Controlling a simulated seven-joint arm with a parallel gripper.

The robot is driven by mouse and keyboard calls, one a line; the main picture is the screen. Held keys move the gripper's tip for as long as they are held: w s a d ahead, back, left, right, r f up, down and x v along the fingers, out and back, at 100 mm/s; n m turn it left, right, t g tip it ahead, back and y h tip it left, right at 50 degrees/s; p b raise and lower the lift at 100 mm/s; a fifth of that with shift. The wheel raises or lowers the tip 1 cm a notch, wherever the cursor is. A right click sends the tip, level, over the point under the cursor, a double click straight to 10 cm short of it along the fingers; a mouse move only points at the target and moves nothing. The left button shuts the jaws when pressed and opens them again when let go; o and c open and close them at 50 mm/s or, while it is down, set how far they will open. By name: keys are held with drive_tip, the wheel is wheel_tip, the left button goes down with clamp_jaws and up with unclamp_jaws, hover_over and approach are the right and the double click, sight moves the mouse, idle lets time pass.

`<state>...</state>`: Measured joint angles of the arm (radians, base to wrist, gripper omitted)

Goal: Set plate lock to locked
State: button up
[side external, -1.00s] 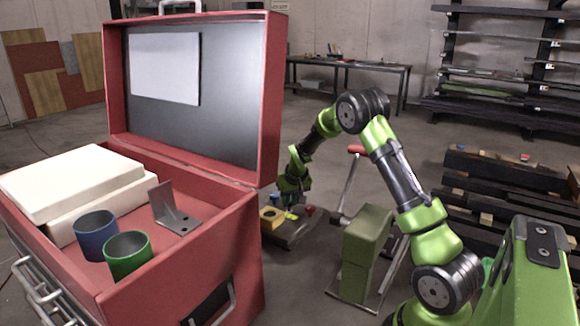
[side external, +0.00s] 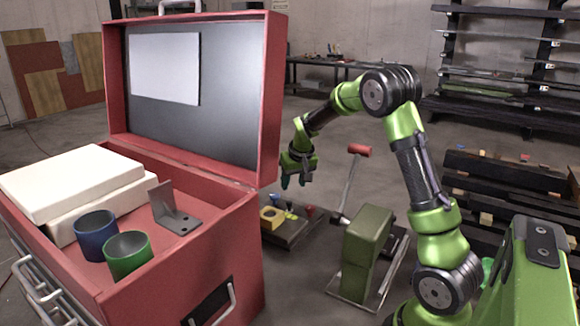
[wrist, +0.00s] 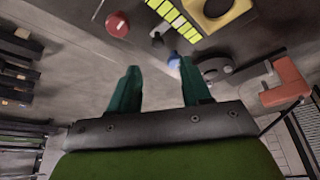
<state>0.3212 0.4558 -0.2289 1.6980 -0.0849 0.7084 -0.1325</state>
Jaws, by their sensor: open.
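A low dark panel (side external: 296,238) sits on the floor right of the red chest. It carries a yellow block with a round hole (side external: 271,216), a yellow-green strip (wrist: 172,14), a red knob (side external: 310,210) and a small blue part (side external: 275,200). I cannot tell which part is the plate lock, or its setting. My gripper (side external: 294,183) is above the panel, apart from it, with nothing held. In the wrist view its two teal fingers (wrist: 160,80) are spread. The red knob (wrist: 118,24) shows beyond the left finger, and the blue part (wrist: 174,61) near the right fingertip.
A long lever with a red handle (side external: 358,150) stands beside a green box (side external: 367,235), right of the panel. The open red chest (side external: 235,235) fills the left. Dark stacked beams (side external: 500,195) lie at right. The air around my gripper is clear.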

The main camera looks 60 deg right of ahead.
drive_tip(key=v, duration=0.7)
drive_tip(key=shift+r, duration=0.25)
drive_tip(key=shift+s+a, duration=0.1)
drive_tip(key=shift+s, duration=0.05)
drive_tip(key=s+a+r+n+t, duration=0.2)
drive_tip(key=s+a+r+n, duration=0.15)
drive_tip(key=a+r, duration=0.4)
drive_tip(key=s+a+f+y, duration=0.1)
drive_tip(key=s+a+y, duration=0.1)
drive_tip(key=s+a, duration=0.5)
drive_tip(key=s+a+f+t+y, duration=0.1)
drive_tip(key=s+a+y, duration=0.1)
drive_tip(key=s+a, duration=0.6)
drive_tip(key=a, duration=0.4)
drive_tip(key=shift+f+t+y, duration=0.25)
drive_tip(key=shift+t+y, duration=0.05)
drive_tip(key=shift+w+a, duration=0.1)
drive_tip(key=shift+a, duration=0.05)
